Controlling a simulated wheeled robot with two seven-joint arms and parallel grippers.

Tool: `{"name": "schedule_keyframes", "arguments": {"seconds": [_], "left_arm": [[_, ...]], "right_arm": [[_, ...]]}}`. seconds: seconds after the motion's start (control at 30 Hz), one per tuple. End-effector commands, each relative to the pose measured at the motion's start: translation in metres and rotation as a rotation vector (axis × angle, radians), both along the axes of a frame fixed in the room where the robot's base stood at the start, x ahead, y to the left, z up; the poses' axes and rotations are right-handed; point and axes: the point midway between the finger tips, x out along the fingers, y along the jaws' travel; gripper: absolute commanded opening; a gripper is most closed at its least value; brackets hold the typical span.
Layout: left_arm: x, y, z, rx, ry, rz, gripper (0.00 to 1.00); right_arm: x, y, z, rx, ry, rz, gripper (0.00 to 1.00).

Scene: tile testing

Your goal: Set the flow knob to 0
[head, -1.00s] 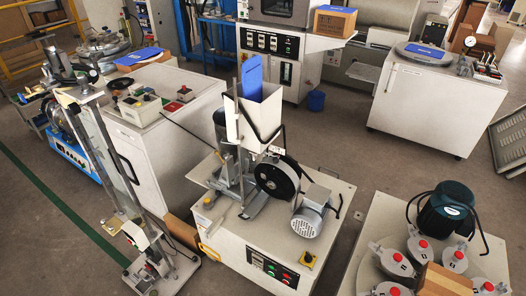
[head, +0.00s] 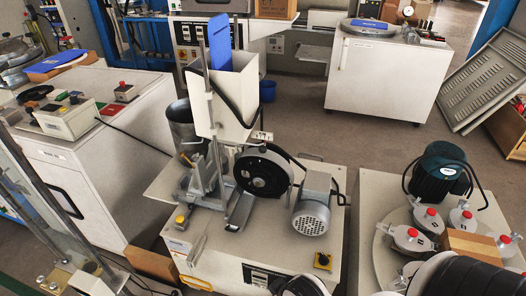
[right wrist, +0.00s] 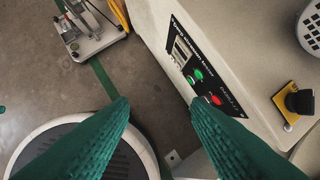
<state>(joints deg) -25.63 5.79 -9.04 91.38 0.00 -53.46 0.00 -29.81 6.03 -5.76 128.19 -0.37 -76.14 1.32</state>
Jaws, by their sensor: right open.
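The white-topped machine (head: 215,258) with a hopper (head: 228,95) stands in the middle of the head view. A black knob on a yellow plate (head: 322,260) sits at its front right corner; the right wrist view also shows this knob (right wrist: 299,101), at the right edge. A small yellow knob (head: 181,222) sits at the left of the machine top. No flow label is legible on either. My right gripper (right wrist: 160,108) is open and empty, its green fingers spread below the machine's front panel (right wrist: 200,70), apart from the knob. My left gripper is not in view.
A motor (head: 312,208) and black wheel (head: 262,172) stand on the machine top. A turntable (head: 385,240) with red-capped pots is to the right. A white cabinet (head: 105,180) is to the left. Floor is free behind the machine.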

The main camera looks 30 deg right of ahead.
Motion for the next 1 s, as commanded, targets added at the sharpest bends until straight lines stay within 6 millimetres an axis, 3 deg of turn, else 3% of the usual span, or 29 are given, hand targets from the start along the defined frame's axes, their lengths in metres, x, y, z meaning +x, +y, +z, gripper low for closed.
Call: {"name": "schedule_keyframes", "arguments": {"seconds": [0.03,0.1,0.4,0.6,0.8,1.0], "left_arm": [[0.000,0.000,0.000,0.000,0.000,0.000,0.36],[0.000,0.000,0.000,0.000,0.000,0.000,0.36],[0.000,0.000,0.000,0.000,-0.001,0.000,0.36],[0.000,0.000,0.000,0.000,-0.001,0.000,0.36],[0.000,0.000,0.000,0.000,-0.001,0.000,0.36],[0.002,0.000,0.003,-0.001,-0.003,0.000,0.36]], "right_arm": [[0.015,-0.006,0.021,0.004,-0.071,-0.031,0.44],[0.039,-0.017,0.043,0.011,-0.181,-0.082,0.44],[0.129,-0.066,0.104,0.047,-0.625,-0.269,0.44],[0.176,-0.105,0.146,0.078,-0.930,-0.371,0.44],[0.199,-0.133,0.180,0.106,-1.169,-0.430,0.44],[0.215,-0.141,0.187,0.111,-1.217,-0.436,0.44]]}}
